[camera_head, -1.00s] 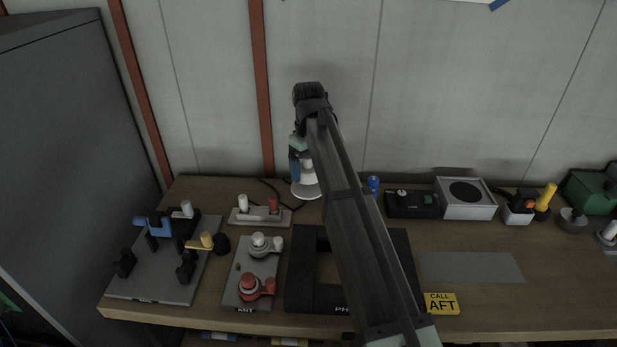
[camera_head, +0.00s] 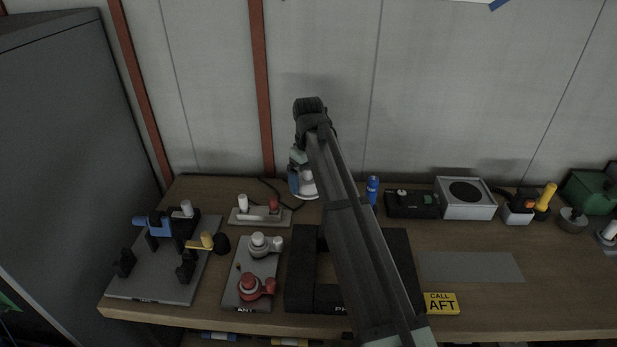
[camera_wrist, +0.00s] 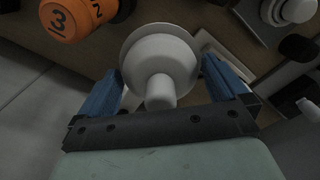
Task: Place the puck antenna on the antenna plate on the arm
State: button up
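A white piece with a wide rim and a narrow upper stem (camera_head: 308,189), which I take for the puck antenna, stands at the back of the desk. It also shows in the wrist view (camera_wrist: 160,60), between the blue fingers of my gripper (camera_wrist: 160,70). The fingers are apart, with gaps on both sides of the stem, so my gripper is open around it. In the head view my gripper (camera_head: 297,178) partly covers the piece. A grey plate marked ANT (camera_head: 236,292) lies nearer the front, carrying a white round fitting (camera_head: 259,243) and a red one (camera_head: 251,287).
An orange cylinder (camera_wrist: 72,15) is close beside the white piece. A small plate with white and red posts (camera_head: 258,216) lies to its left. A black frame (camera_head: 300,270) is partly under my arm. A blue bottle (camera_head: 372,188) stands right. The grey mat (camera_head: 470,267) is clear.

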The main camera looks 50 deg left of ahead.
jog(key=shift+r, duration=0.1)
notch_tip(320, 180, up, 12)
jog(key=shift+r, duration=0.1)
dwell(0.5)
dwell(0.4)
